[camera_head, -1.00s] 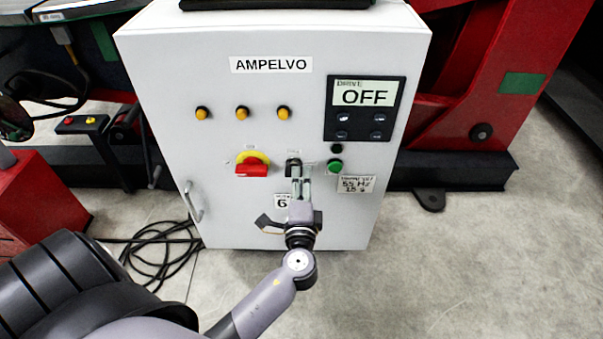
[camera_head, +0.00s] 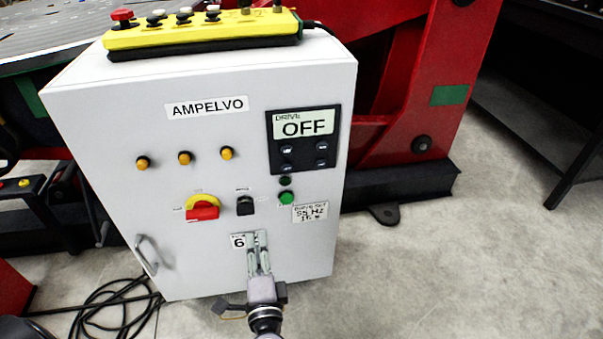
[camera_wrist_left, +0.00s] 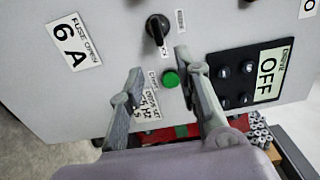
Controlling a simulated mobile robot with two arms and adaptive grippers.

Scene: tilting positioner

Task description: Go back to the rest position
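The grey AMPELVO control cabinet (camera_head: 110,230) stands in front of me. My left gripper (camera_head: 256,238) is in front of its lower face, just below the black selector knob (camera_head: 245,206). In the left wrist view the two fingertips (camera_wrist_left: 159,60) are apart with nothing between them, so the gripper is open. The black knob (camera_wrist_left: 157,30) lies beyond them, apart from the fingers. The green button (camera_wrist_left: 170,78) also shows there. The drive display (camera_head: 304,124) reads OFF. The red rotary switch (camera_head: 202,212) sits on a yellow plate. My right gripper is out of view.
A yellow pendant (camera_head: 200,34) with several knobs lies on top of the cabinet. A metal handle (camera_head: 148,255) sticks out at its lower left. Black cables (camera_head: 115,305) lie on the floor to the left. A red machine frame (camera_head: 405,90) stands behind.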

